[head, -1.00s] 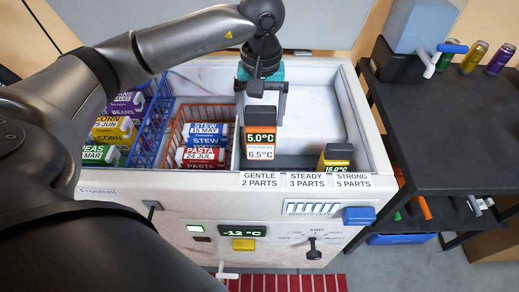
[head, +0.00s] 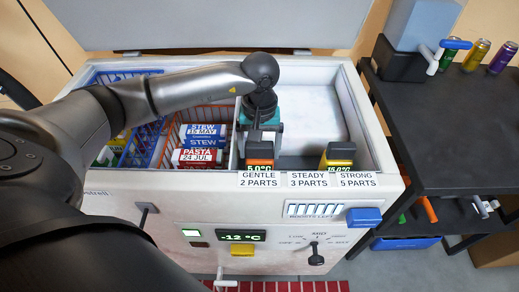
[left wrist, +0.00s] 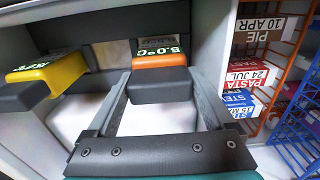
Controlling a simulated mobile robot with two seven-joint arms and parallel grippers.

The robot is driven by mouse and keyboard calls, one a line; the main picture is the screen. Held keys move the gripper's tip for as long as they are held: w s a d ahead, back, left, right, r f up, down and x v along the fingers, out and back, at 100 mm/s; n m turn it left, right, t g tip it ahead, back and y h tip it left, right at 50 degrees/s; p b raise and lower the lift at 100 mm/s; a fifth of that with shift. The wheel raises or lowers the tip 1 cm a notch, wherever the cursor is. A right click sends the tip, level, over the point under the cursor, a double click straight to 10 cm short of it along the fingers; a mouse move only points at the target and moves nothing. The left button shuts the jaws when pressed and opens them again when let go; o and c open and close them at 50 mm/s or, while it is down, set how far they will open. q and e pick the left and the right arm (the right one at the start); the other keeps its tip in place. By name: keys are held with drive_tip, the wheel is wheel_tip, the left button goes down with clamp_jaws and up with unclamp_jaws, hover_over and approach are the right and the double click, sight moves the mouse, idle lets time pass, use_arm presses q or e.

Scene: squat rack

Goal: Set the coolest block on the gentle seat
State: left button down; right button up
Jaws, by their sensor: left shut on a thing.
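My left gripper (head: 261,136) is shut on the orange block (head: 260,151), which has a dark top and a 5.0°C display. The block is low inside the freezer, just behind the front rim above the GENTLE 2 PARTS label (head: 259,180). The rim hides its bottom, so I cannot tell whether it rests on the seat. My right gripper is not in view.
An orange wire basket (head: 184,128) with food boxes and a blue basket stand left of the divider. The freezer's back right is empty. The front panel has a -12°C display (head: 241,236), a blue lever and a knob. A black shelf unit (head: 450,130) stands right.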

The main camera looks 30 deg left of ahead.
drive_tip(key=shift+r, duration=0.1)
use_arm(q)
drive_tip(key=shift+f, duration=0.15)
unclamp_jaws()
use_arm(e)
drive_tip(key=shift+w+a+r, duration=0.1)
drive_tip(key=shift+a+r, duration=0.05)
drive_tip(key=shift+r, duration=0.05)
use_arm(q)
drive_tip(key=shift+r, duration=0.4)
wheel_tip(320, 180, up, 12)
drive_tip(key=p, duration=0.3)
drive_tip(key=shift+f+p, duration=0.2)
drive_tip(key=shift+p, duration=0.1)
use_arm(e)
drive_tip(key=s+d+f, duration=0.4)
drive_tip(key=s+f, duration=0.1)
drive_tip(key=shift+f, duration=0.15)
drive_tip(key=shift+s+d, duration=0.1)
